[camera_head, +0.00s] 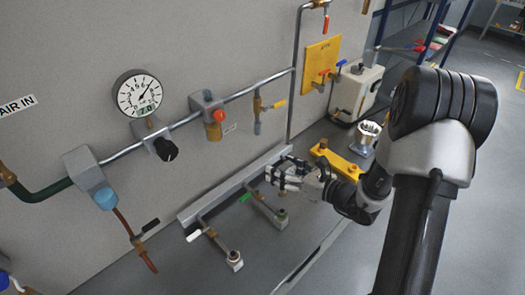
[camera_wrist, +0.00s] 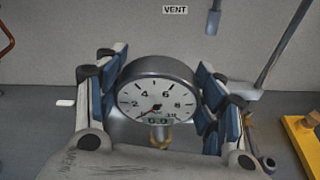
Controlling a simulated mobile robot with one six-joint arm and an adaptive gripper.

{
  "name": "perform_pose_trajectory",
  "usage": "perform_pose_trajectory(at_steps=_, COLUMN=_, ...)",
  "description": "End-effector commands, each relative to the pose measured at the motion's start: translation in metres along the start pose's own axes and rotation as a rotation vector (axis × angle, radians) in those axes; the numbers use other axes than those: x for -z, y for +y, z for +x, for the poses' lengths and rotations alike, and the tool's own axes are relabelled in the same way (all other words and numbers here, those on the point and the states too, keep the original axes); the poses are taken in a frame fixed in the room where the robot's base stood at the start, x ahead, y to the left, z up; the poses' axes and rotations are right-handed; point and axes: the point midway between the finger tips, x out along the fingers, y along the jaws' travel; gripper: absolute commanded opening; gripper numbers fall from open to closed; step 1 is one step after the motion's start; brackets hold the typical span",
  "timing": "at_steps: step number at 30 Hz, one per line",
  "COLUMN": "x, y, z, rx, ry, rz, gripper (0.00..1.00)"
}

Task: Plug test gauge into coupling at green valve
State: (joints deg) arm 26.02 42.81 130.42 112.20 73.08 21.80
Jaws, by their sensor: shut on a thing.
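My gripper (camera_head: 282,177) is in the middle of the head view, over the low rail. In the wrist view its blue-padded fingers close on both sides of a round test gauge (camera_wrist: 157,97), with a white dial, a small digital readout and a brass stem (camera_wrist: 160,134) below. In the head view the fingers mostly hide the gauge. The green valve handle (camera_head: 245,196) is just left of and below my gripper. Its branch ends at a block with a coupling (camera_head: 282,214), below my gripper in the picture; the stem looks apart from it.
A white-handled valve (camera_head: 193,236) branches off the rail (camera_head: 230,188) to a second block (camera_head: 235,259). A wall gauge (camera_head: 138,94), regulator knob (camera_head: 166,149) and pipes are on the wall. A yellow bracket (camera_head: 340,160) stands right of my gripper. Open floor lies below.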

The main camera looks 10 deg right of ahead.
Motion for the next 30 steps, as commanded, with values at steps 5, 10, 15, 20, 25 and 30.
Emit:
perform_pose_trajectory(at_steps=5, x=0.004, y=-0.002, z=-0.006, rx=0.0, ry=0.005, rz=0.004, gripper=0.3)
perform_pose_trajectory(at_steps=10, x=0.004, y=-0.002, z=-0.005, rx=-0.001, ry=0.005, rz=0.004, gripper=0.3)
perform_pose_trajectory(at_steps=15, x=0.004, y=-0.002, z=-0.005, rx=-0.001, ry=0.004, rz=0.004, gripper=0.3)
perform_pose_trajectory(at_steps=20, x=0.011, y=-0.004, z=-0.003, rx=-0.001, ry=0.005, rz=0.004, gripper=0.3)
perform_pose_trajectory(at_steps=25, x=0.024, y=-0.007, z=0.0, rx=-0.001, ry=0.005, rz=0.004, gripper=0.3)
perform_pose_trajectory(at_steps=30, x=0.04, y=-0.012, z=0.005, rx=-0.001, ry=0.004, rz=0.004, gripper=0.3)
